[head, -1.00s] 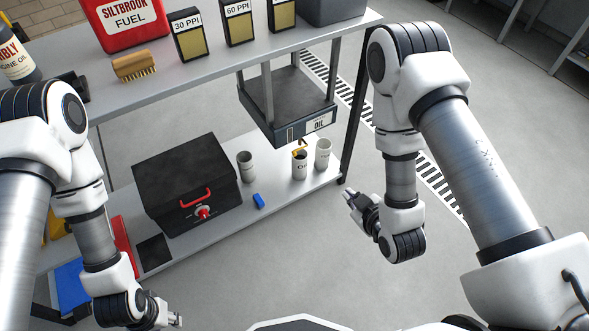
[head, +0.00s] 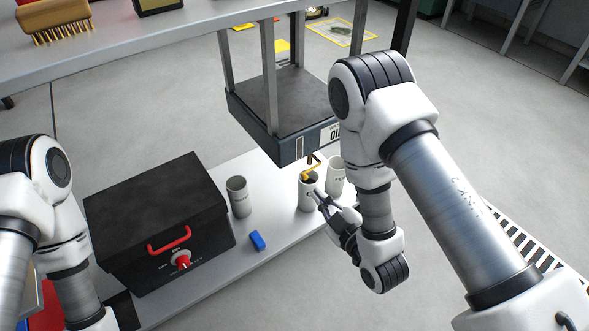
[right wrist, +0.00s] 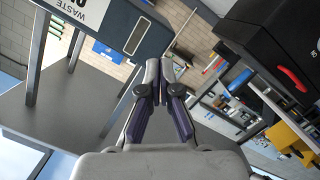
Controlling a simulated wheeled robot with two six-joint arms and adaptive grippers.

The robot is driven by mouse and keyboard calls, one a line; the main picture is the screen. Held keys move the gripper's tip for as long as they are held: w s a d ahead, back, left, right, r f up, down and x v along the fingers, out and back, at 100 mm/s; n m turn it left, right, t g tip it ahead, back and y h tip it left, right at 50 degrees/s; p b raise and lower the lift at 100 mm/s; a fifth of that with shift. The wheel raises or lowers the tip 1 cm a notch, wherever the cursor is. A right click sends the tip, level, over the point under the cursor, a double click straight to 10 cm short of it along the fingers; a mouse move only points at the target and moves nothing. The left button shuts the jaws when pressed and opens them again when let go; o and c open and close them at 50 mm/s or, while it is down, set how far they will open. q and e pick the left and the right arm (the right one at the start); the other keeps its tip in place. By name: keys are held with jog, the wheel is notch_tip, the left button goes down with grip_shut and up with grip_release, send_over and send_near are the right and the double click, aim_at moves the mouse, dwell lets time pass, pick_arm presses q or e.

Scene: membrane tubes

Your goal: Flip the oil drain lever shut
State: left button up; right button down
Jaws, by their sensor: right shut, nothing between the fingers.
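The oil drain lever (head: 312,169) is a small bent yellow handle under the front of the dark oil tank (head: 262,133). It hangs just above a pale cup (head: 306,194) on the lower shelf. My right gripper (head: 317,194) is shut and empty, its tips pointing up-left, close below the lever and over or beside that cup; I cannot tell whether they touch anything. In the right wrist view its fingers (right wrist: 161,68) are together, with the tank (right wrist: 143,36) at upper left. I cannot make out the lever there. My left gripper is out of view.
A second cup (head: 336,176) stands right behind the gripper, and another (head: 239,197) stands to the left. A black box (head: 158,222) with red handle and knob and a blue block (head: 257,240) share the lower shelf (head: 214,267). Grey posts flank the tank.

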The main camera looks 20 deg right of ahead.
jog(key=b+x, duration=0.4)
jog(key=x, duration=0.6)
jog(key=shift+f, duration=0.1)
jog(key=d+f+b, duration=0.1)
jog(key=w+d+f+b, duration=0.1)
jog(key=f, duration=0.1)
jog(key=shift+d+b, duration=0.1)
jog(key=shift+b, duration=0.2)
